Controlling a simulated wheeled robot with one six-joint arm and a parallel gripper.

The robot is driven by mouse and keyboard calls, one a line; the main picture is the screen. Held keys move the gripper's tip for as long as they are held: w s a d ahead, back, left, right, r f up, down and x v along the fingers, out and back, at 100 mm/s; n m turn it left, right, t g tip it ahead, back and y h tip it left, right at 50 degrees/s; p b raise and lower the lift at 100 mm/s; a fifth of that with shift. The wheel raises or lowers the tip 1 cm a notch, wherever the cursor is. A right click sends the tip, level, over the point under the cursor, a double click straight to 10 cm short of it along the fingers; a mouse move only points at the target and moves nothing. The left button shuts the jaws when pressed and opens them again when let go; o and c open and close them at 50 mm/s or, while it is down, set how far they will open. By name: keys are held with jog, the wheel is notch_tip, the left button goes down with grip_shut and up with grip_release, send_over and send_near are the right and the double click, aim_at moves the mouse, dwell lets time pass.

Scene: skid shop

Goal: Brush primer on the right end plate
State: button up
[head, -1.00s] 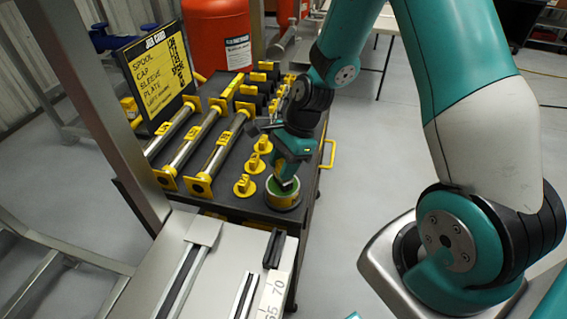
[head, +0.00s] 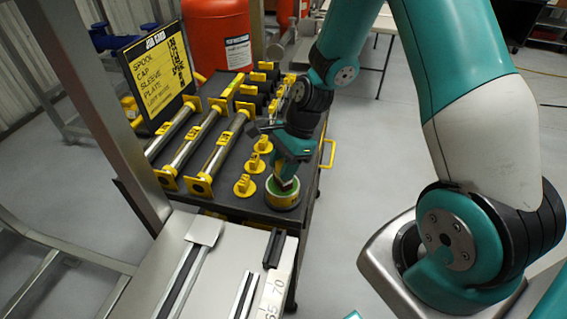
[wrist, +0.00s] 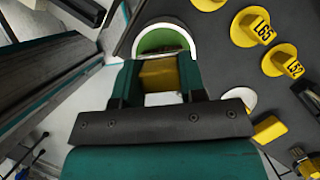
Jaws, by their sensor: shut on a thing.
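My gripper (head: 286,180) is over the primer pot (head: 283,203), a round pot with a green inside and a yellow band, at the near right corner of the dark cart. In the wrist view, my gripper (wrist: 158,80) is shut on a yellow piece (wrist: 158,73), seemingly the brush handle. The pot's pale rim (wrist: 166,24) shows just beyond the fingers. The brush's bristles are hidden or too small to make out. Yellow square end plates (head: 199,186) sit on the spools lying on the cart. I cannot tell which one is the right end plate.
The dark cart (head: 228,204) also holds several yellow labelled caps (head: 245,186) left of the pot, and a job card board (head: 157,77). A metal bench with rails (head: 205,235) is in front. An orange drum (head: 218,35) stands behind.

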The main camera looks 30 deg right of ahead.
aim_at(282, 163)
jog(key=shift+s, duration=0.1)
notch_tip(282, 163, up, 7)
jog(key=p, duration=0.7)
dwell(0.9)
